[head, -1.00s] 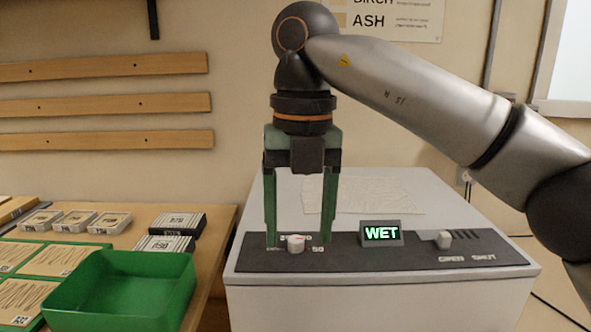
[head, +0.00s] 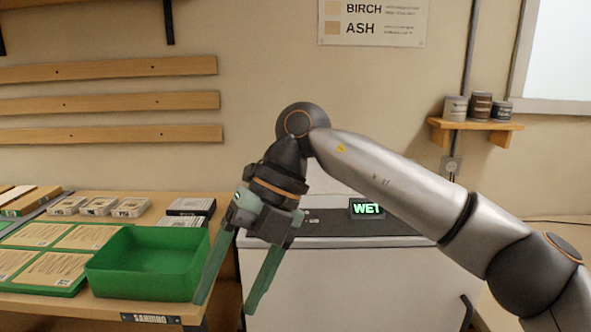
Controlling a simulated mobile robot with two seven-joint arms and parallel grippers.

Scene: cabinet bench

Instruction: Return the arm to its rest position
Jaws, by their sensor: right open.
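My right arm comes in from the right, and its gripper (head: 226,303) points down and slightly left. It is open and empty, in front of the left edge of the white cabinet and right of the green bin, apart from both. The white cabinet (head: 350,290) has a dark control panel on top with a lit display (head: 367,208) reading WET. My arm hides part of the panel, including most of its right end; a small knob (head: 308,217) shows beside the gripper. My left gripper is not in view.
A wooden bench (head: 110,308) at the left holds an empty green bin (head: 150,280), wood sample cards (head: 60,270), small boxes (head: 100,206) and dark boxes (head: 190,207). A wall shelf (head: 475,125) with cans is at the right.

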